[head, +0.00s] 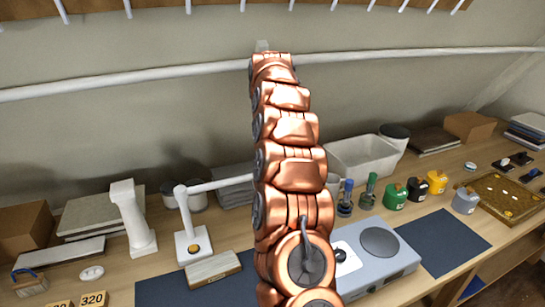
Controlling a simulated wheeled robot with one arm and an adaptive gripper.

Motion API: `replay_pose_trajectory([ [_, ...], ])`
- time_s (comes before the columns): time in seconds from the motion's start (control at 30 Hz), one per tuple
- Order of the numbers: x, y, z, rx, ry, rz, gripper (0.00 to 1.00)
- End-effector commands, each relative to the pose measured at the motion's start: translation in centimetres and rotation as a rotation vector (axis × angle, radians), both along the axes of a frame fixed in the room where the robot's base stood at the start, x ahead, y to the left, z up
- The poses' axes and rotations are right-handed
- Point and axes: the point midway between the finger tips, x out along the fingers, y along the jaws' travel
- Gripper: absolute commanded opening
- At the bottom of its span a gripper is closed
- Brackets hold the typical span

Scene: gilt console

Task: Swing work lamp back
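The work lamp is most likely the white stand with a square base (194,246), a thin upright post and a white arm (220,183) reaching right. A brass-coloured round piece sits on the base. The arm's right end passes behind my copper arm, so the lamp's head is hidden. My arm rises through the middle of the head view. I cannot make out my gripper or its fingers, and nothing is seen touching the lamp.
A white column (132,218) stands left of the lamp, and a wooden-topped block (213,268) lies before it. Right of my arm are a grey hotplate unit (372,262), a pale bin (365,160) and several coloured jars (416,189). A dark mat (446,241) is bare.

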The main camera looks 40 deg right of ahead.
Motion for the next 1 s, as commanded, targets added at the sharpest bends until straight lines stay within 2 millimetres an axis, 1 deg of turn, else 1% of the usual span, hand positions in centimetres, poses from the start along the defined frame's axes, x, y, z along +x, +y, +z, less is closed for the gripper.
replay_pose_trajectory([
  [0.03,0.5,0.39,0.13,0.0,-0.008,0.012,0.0],
  [0.43,0.8,0.38,0.24,-0.004,-0.016,0.016,0.0],
  [0.47,0.81,0.38,0.26,-0.005,-0.017,0.016,0.33],
  [0.6,0.67,0.29,0.21,-0.004,-0.013,0.014,0.47],
  [0.7,0.56,0.19,0.17,-0.004,-0.011,0.012,0.57],
  [1.0,0.38,0.08,0.1,-0.003,-0.007,0.008,0.57],
])
